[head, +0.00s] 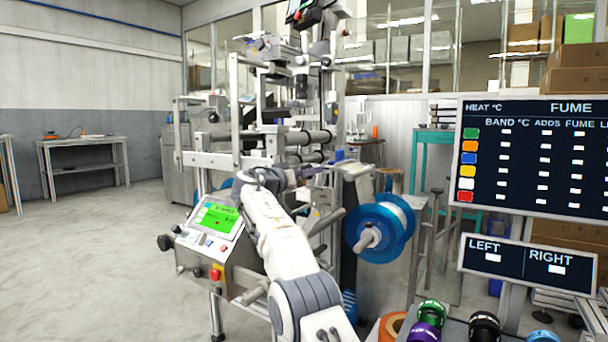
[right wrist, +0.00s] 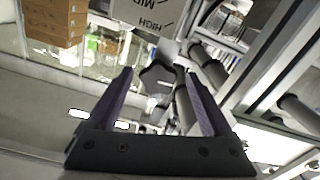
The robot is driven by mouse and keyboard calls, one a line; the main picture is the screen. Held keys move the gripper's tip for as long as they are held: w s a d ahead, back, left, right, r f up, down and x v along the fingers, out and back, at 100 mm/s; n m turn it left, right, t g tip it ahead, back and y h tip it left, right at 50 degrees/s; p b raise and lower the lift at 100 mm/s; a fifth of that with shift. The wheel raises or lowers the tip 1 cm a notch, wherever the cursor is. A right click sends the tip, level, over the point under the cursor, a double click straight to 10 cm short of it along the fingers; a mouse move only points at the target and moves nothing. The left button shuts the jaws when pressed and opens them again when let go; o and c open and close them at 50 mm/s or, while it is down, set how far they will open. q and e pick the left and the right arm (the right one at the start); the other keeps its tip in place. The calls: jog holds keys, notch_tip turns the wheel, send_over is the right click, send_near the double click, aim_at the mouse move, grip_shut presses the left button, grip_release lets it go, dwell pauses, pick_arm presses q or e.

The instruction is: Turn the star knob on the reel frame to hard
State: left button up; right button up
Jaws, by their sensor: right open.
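The reel frame (head: 235,160) stands in the middle of the head view. My right arm reaches up to it, and its gripper (right wrist: 158,75) is small and partly hidden there. In the right wrist view this gripper is open, with its two purple-grey fingers apart. A dark grey lobed knob (right wrist: 157,82), which looks like the star knob, shows between the fingertips. I cannot tell whether they touch it. A pale plate (right wrist: 140,22) with MID and HIGH upside down lies just above it. I cannot make out the knob's setting. My left gripper is not in view.
A control panel with a green screen (head: 217,218) stands left of my arm, and a blue reel (head: 404,240) hangs on its right. A dark board (head: 530,150) and a LEFT/RIGHT sign (head: 527,263) stand at right. Open floor lies at left.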

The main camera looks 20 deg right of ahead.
jog(key=b+v, duration=0.6)
jog(key=v, duration=0.4)
jog(key=shift+s, duration=0.2)
jog(key=shift+a, duration=0.15)
